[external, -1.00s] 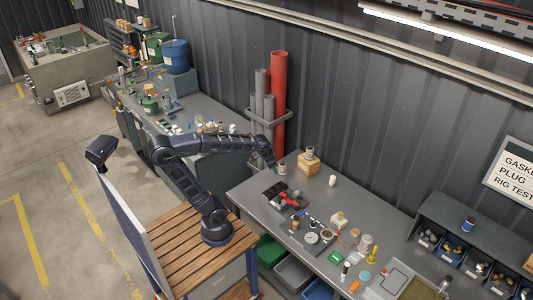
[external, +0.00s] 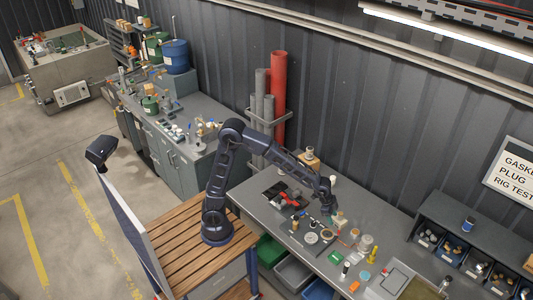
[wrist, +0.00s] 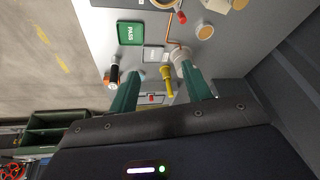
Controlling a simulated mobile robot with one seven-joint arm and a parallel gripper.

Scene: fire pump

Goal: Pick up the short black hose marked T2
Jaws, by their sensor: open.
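I cannot read a T2 mark in any view. A short black cylinder with a pale band (wrist: 113,74) lies left of my fingers in the wrist view, beside an orange piece; I cannot tell if it is the hose. Short dark pieces (external: 312,219) lie on the grey bench in the external view, left of my gripper, too small to identify. My gripper (external: 329,207) is over the bench, pointing down. In the wrist view its green fingers (wrist: 161,68) are apart, with a yellow item visible between them and nothing clearly held.
A green PASS plate (wrist: 131,33) lies on the bench (external: 255,197). A red-and-black tool (external: 288,199), a white jar (external: 366,240) and a yellow item (external: 373,254) stand or lie among small parts. Blue bins (external: 450,247) are at the right. Tall pipes rise at the back.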

